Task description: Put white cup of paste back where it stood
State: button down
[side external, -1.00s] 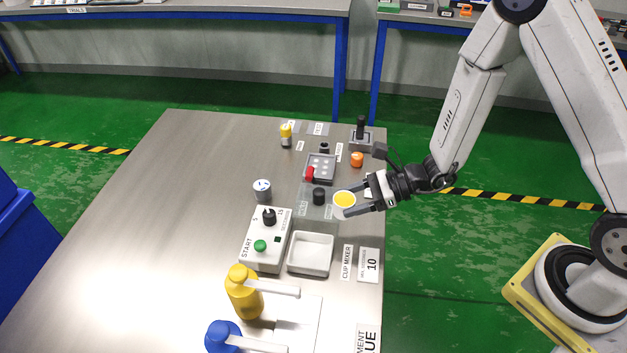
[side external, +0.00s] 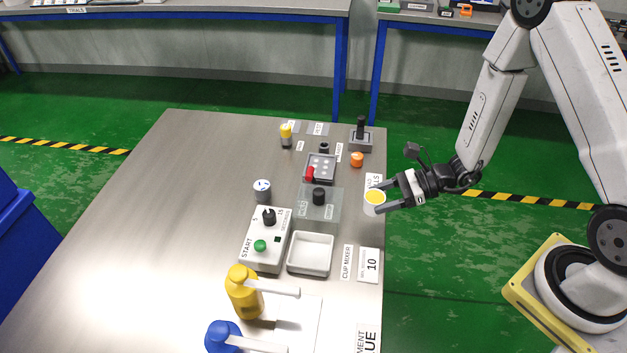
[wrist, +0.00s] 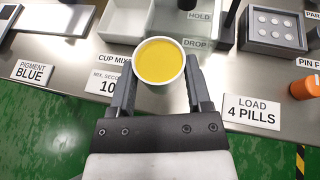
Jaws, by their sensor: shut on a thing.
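The white cup of paste (side external: 375,198) has yellow paste inside and is held upright at the right edge of the steel table. My gripper (side external: 386,199) is shut on it, one finger on each side. In the wrist view the cup (wrist: 159,61) sits between the two fingertips of my gripper (wrist: 160,80), with its round yellow top facing the camera. It appears to be above the table's edge; the gap under it cannot be judged.
A white square tray (side external: 310,254) and a control box with a green button (side external: 266,240) stand nearby. A clear plate with a black knob (side external: 319,197) lies left of the cup. Yellow (side external: 243,291) and blue (side external: 221,338) pump bottles stand at the front. The table's left side is clear.

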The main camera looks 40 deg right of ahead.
aim_at(376, 228)
jog(key=shift+f, duration=1.6)
jog(key=shift+f, duration=0.1)
jog(key=shift+f, duration=1.65)
jog(key=shift+f, duration=0.15)
grip_release()
jog(key=shift+d+r, duration=0.1)
jog(key=shift+r, duration=0.1)
jog(key=shift+v, duration=5.95)
